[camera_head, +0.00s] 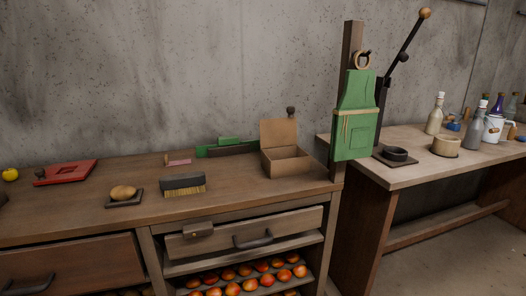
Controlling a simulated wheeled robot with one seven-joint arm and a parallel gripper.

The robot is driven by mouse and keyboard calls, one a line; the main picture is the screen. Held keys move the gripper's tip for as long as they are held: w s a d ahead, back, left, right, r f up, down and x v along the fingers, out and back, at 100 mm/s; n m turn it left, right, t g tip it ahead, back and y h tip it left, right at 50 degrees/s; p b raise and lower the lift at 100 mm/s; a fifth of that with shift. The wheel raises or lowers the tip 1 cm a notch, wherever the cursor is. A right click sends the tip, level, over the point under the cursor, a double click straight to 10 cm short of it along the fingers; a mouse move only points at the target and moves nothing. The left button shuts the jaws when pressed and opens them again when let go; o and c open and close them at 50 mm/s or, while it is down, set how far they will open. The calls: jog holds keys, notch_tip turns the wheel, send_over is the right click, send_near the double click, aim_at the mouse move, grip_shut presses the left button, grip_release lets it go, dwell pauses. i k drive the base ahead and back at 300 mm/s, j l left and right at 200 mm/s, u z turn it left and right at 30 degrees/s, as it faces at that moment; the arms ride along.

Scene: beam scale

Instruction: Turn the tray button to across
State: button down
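A shallow drawer front (285,221) with a dark curved pull handle (252,239) sits under the top of the left workbench. A small brown block-like fitting (198,230) is on its left part, with its long side roughly level. It may be the tray button, but I cannot tell for certain. Below it is an open slatted tray (183,267) holding several red and orange apples (233,289). My gripper is not in view.
The left bench top (230,205) holds a brush (183,185), a potato on a dark plate (123,193), a red tray (66,172) and an open wooden box (285,158). A green apron (357,116) hangs on a post. Bottles stand on the right bench (420,165).

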aim_at(192, 231)
jog(key=i+j+u, duration=0.15)
jog(key=u, duration=0.2)
jog(key=i+j+u, duration=0.15)
jog(key=u, duration=0.2)
jog(key=i+j+u, duration=0.1)
jog(key=i+u, duration=0.25)
jog(key=k, duration=0.05)
